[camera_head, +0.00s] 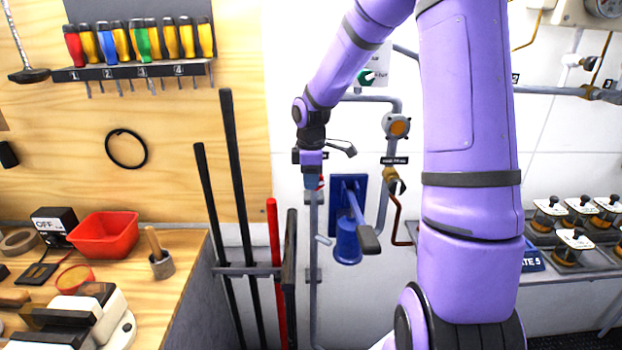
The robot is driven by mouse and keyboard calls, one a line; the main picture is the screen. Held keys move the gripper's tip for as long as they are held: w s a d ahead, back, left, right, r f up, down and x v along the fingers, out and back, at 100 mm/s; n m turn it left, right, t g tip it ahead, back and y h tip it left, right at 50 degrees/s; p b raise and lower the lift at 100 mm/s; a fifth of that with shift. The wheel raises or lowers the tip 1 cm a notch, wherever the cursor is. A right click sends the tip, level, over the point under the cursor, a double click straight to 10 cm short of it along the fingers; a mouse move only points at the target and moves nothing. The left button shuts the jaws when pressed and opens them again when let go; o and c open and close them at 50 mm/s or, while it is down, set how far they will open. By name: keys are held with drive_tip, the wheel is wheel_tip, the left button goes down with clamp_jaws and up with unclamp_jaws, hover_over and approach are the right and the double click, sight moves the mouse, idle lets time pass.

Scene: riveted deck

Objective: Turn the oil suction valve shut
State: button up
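My gripper (312,180) points down in front of a thin vertical grey pipe (313,222), left of a blue hand pump (347,240). A small red part (321,184) shows right beside the fingertips; I cannot tell whether they touch it or whether they are open. A grey lever (341,148) sticks out to the right of the gripper. A brass valve (394,180) sits on the pipework below a dark label (395,160) too small to read. I cannot tell which fitting is the oil suction valve. My arm hides part of the wall.
The pump's dark-ended lever (368,240) juts out toward me. Long bars, one red (273,250), stand in a rack on the left. A round orange-faced fitting (399,127) is on the wall pipe. A wooden bench (180,280) with a red bin (104,234) is at left.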

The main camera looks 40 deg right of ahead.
sight(321, 175)
drive_tip(key=shift+s+d+r+t+y, duration=0.1)
drive_tip(key=shift+t+y, duration=0.5)
drive_tip(key=shift+y, duration=0.3)
drive_tip(key=o, duration=0.9)
drive_tip(key=r, duration=0.3)
drive_tip(key=d+r, duration=0.1)
drive_tip(key=r, duration=0.3)
drive_tip(key=s+r, duration=0.1)
drive_tip(key=r, duration=0.2)
drive_tip(key=shift+s+d+r, duration=0.1)
drive_tip(key=shift+d+r, duration=0.2)
drive_tip(key=shift+d, duration=0.1)
